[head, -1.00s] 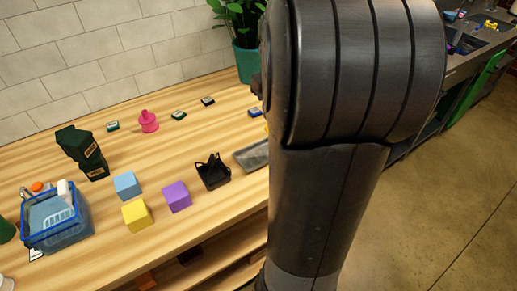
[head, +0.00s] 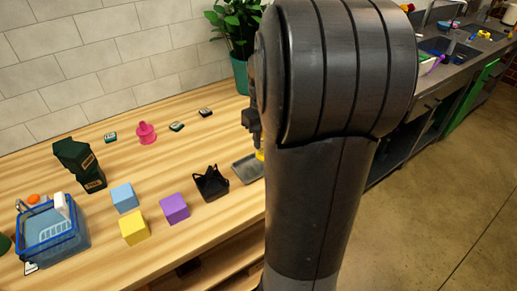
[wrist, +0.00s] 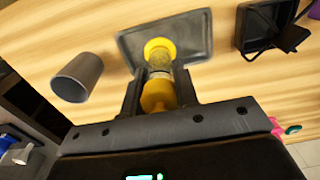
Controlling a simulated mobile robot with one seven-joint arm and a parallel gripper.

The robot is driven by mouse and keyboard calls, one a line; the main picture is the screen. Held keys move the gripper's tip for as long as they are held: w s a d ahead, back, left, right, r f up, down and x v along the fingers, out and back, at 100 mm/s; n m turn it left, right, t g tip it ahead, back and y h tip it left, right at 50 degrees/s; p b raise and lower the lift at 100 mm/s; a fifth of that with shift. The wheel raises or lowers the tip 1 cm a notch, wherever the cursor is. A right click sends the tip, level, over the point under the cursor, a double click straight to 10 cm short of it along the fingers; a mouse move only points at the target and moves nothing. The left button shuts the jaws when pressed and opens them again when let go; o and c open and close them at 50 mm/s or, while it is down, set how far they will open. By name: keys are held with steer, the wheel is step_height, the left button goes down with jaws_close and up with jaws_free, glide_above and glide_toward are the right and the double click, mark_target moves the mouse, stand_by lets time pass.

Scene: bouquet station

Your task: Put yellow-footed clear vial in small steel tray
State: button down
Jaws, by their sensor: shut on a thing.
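The yellow-footed clear vial (wrist: 160,48) shows a yellow end over the tray, a clear middle, and another yellow part nearer my palm. A bit of its yellow also shows in the head view (head: 260,155) beside my arm. My gripper (wrist: 160,82) is shut on the vial, one finger on each side. The small steel tray (wrist: 196,27) lies on the table beyond the fingertips, with the vial's far end over its inside. I cannot tell whether the vial touches the tray floor. In the head view the tray (head: 246,169) is partly hidden by my arm.
A grey cup (wrist: 78,77) stands beside the tray. On its other side is a black pronged holder (head: 210,184). Purple (head: 174,208), yellow (head: 134,228) and blue (head: 125,197) blocks and a blue basket (head: 85,243) stand further left.

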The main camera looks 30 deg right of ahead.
mark_target(258, 152)
steer(key=shift+w+a+f, duration=0.4)
steer(key=shift+w+f, duration=0.05)
steer(key=shift+w, duration=0.15)
steer(key=shift+f, duration=1.95)
steer(key=shift+f, duration=0.1)
steer(key=c, duration=1.1)
jaws_free()
